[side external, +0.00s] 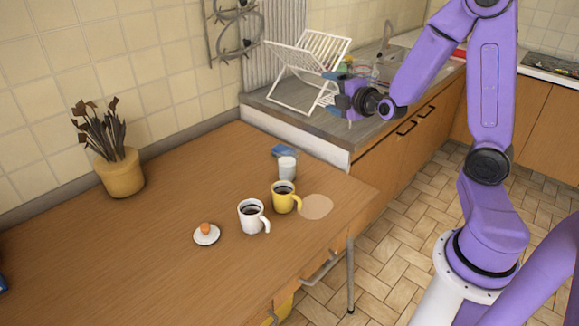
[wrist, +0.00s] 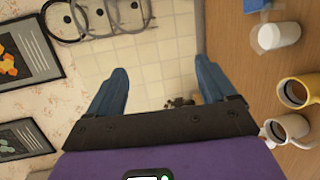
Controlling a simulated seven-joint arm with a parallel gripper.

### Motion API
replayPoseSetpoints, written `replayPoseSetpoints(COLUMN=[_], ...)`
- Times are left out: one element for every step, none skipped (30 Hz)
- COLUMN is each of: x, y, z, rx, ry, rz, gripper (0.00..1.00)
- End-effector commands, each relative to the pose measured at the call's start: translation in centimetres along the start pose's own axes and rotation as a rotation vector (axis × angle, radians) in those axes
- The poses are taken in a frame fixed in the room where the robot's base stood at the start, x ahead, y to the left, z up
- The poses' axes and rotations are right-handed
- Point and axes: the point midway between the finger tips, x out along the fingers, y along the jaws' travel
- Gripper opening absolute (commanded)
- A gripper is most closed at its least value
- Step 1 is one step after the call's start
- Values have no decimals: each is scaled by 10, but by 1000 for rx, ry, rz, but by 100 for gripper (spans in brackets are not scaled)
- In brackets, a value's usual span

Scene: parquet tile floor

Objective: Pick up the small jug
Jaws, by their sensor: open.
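A small white vessel (side external: 287,168) stands upright on the wooden table near its far right corner; it may be the small jug, but no handle or spout is clear. It also shows at the upper right of the wrist view (wrist: 278,38). My gripper (side external: 334,91) is open and empty, raised to the right of the vessel and well apart from it, in front of the dish rack.
A yellow mug (side external: 283,200) and a white mug (side external: 250,217), both with dark liquid, stand near the vessel. A blue item (side external: 284,150) lies behind it. An egg on a saucer (side external: 207,237), a potted plant (side external: 121,172) and a dish rack (side external: 305,65) are around.

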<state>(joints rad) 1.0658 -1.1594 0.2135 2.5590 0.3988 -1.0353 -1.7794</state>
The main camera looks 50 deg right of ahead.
Motion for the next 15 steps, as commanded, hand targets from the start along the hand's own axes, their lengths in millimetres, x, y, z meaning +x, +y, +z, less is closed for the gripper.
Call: replayPoseSetpoints(x=[2,3,4,5,6,7,9,10,11,12,14,15,16,18,20], y=[-6,-12,-19,-24,-29,-37,-42,-48,-56,-62,-69,-79,-86,-92,-101], z=[7,5,4,3,2,2,1,1,0,0,-1,-1,-2,-3,-3], rx=[-24,-21,-21,-20,-19,-20,-19,-19,-19,-18,-19,-18,-19,-18,-18], ry=[-23,-17,-16,-15,-13,-13,-13,-12,-12,-11,-12,-12,-10,-10,-11], rz=[7,2,2,2,2,1,1,1,1,1,0,-2,-2,-1,-1], gripper=[84,84,84,84,84,84,84,84,84,84,84,84,84,84,84])
